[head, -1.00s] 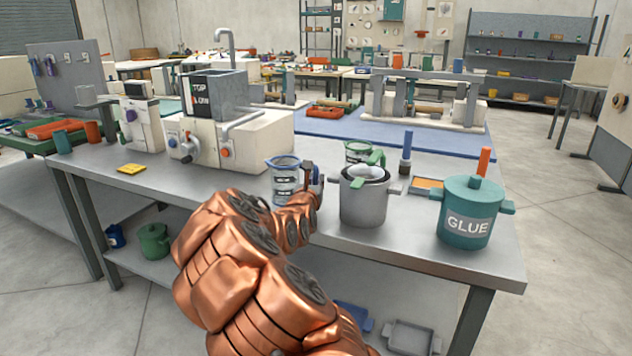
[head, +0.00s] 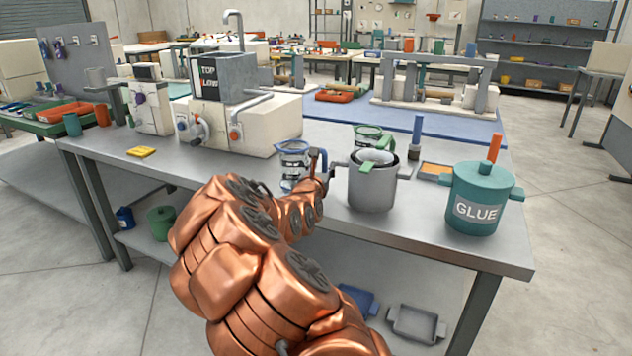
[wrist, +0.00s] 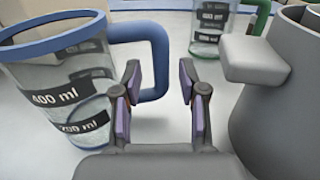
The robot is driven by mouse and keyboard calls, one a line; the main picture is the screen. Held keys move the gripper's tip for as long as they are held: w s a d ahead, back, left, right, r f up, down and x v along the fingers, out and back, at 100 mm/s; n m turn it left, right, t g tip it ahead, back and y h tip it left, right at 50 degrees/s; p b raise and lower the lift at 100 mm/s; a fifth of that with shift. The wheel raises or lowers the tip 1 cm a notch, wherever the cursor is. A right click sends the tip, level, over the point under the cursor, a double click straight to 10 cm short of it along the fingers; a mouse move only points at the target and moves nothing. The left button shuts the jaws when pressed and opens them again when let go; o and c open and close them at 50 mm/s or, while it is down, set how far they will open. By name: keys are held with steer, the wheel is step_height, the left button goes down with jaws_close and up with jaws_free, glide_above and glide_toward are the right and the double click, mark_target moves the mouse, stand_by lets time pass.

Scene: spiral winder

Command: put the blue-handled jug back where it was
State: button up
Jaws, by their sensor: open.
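The blue-handled jug (head: 291,166) is clear with dark volume labels and a blue rim. It stands on the steel table, just left of the grey pot. In the wrist view the jug (wrist: 62,85) is at the left, and its blue handle (wrist: 160,62) points right. My gripper (wrist: 160,85) is open, and the outer bar of the handle shows between its two fingers, with gaps visible. In the head view my gripper (head: 318,165) is right beside the jug, on its handle side, and its fingers are small and partly hidden.
The grey pot (head: 371,190) with side lugs stands close to my gripper's right. A green-handled jug (head: 366,137) is behind it. A teal glue pot (head: 478,205) stands at the right end. The winder machine (head: 262,125) is at the back left. The front-left table top is bare.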

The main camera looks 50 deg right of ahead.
steer(key=shift+v, duration=4.85)
steer(key=shift+s+d, duration=0.1)
